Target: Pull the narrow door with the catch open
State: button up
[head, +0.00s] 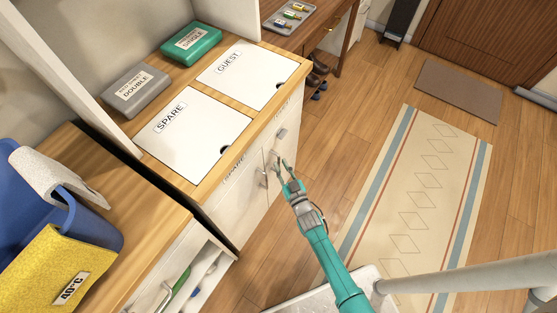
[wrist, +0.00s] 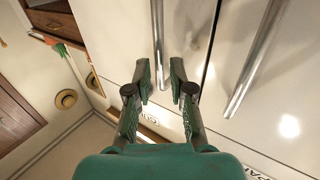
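The white cabinet has two door fronts side by side. The far front (head: 283,133) and the near front (head: 250,195) each carry a metal handle, and a seam parts them in the wrist view. My gripper (head: 284,164) is in front of the cabinet near these handles. In the wrist view my gripper (wrist: 162,78) is open, and one bar handle (wrist: 158,45) runs down between its fingertips, apparently not clamped. A second bar handle (wrist: 254,60) is to the right across the seam. Both fronts look shut. I cannot make out a catch.
Lids marked SPARE (head: 192,135) and GUEST (head: 249,75) lie on the cabinet top. A blue basket with a yellow cloth (head: 55,268) stands at the lower left. A striped rug (head: 420,195) and open floor are to the right.

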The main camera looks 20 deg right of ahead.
aim_at(279, 162)
jog(key=shift+w, duration=1.55)
grip_shut()
